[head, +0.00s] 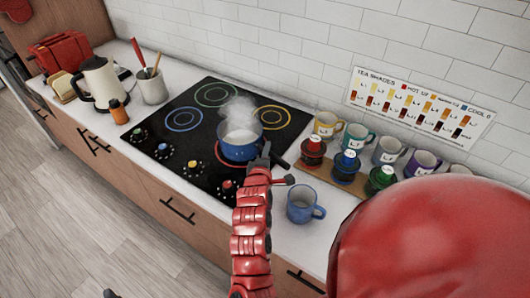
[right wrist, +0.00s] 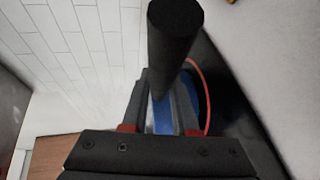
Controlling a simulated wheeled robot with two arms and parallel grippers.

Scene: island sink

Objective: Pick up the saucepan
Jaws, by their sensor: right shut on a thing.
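The blue saucepan (head: 238,146) stands on the black cooktop at its right side, near a red-ringed burner, with pale contents and white steam above it. Its black handle (head: 281,163) points to the lower right. My right gripper (head: 265,158) is at the pan's right side, shut on the handle close to the pan. In the right wrist view the dark round handle (right wrist: 176,40) rises between the fingers, with the blue pan (right wrist: 161,116) partly seen behind. The fingers hide part of the handle. I cannot make out my left gripper.
A blue mug (head: 302,205) stands right of my right arm. A wooden board (head: 342,183) with red, blue and green jars and a row of mugs are behind it. A kettle (head: 101,82), orange bottle and utensil crock (head: 152,88) stand left of the cooktop (head: 178,128).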

